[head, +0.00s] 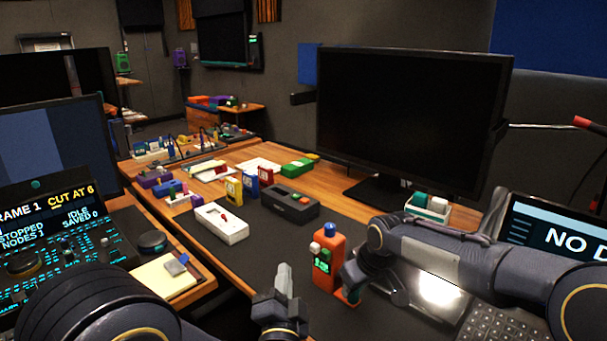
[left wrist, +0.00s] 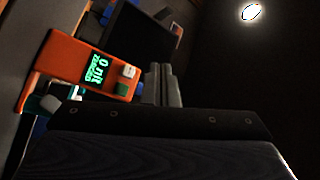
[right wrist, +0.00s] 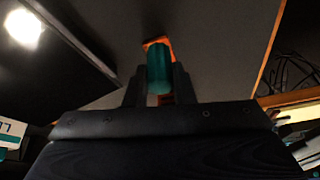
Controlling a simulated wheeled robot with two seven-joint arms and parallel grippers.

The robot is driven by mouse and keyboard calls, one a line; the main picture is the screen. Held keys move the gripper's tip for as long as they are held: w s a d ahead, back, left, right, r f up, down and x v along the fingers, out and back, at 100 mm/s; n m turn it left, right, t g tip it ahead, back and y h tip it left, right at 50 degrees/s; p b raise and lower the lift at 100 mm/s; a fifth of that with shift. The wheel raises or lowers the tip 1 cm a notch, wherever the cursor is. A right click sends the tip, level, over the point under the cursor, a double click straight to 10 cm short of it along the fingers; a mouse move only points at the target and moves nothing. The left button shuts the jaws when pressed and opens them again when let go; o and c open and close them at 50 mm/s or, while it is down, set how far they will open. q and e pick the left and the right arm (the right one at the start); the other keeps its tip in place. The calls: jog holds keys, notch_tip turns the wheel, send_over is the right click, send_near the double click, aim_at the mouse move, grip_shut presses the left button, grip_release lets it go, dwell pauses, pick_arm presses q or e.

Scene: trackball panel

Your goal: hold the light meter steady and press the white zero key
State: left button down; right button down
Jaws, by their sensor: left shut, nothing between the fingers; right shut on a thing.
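The orange light meter (head: 325,275) stands upright on the dark desk mat in front of me, with a blue top and a lit green display. In the left wrist view the meter (left wrist: 62,62) shows the white key (left wrist: 127,72) beside a green key (left wrist: 122,90). My left gripper (head: 283,272) is shut and empty, left of the meter in the head view. Its fingertips (left wrist: 158,72) appear close to the white key; contact cannot be told. My right gripper (right wrist: 158,82) is shut on a teal cylindrical part (right wrist: 159,68) at the meter's lower right side, with orange behind it.
A white box (head: 221,224) and a dark grey box (head: 290,202) lie behind the meter. A large monitor (head: 405,120) stands at the back. A screen (head: 560,235) and keyboard (head: 500,328) are at the right.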

pick_arm(q)
jog(key=s+r, duration=0.1)
jog(key=s, duration=0.5)
jog(key=shift+s, duration=0.3)
